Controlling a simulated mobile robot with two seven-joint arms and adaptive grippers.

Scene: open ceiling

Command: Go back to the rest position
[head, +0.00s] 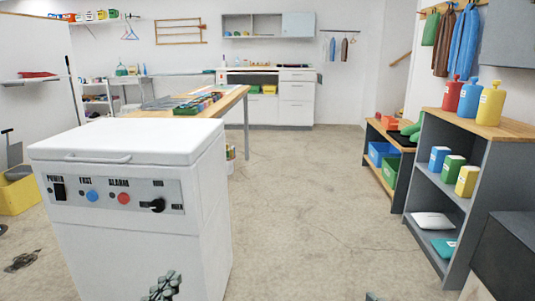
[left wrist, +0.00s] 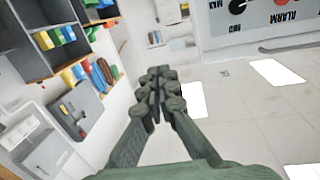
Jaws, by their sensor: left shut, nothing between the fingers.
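My left gripper (head: 163,283) shows at the bottom edge of the head view, in front of the white chest-like machine (head: 128,158). In the left wrist view the green-grey fingers of my left gripper (left wrist: 158,75) are together, with nothing between them. The machine's control panel (left wrist: 262,14) shows upside down at the top right of that view. The gripper appears apart from the machine. My right gripper is not clearly seen; a small dark bit at the bottom edge of the head view is too small to tell.
The machine's panel has a blue button (head: 92,196), a red button (head: 124,198) and a black knob (head: 155,205). A grey shelf (head: 462,185) with bottles and boxes stands at the right. A wooden table (head: 165,112) is behind the machine. The middle floor (head: 300,200) is clear.

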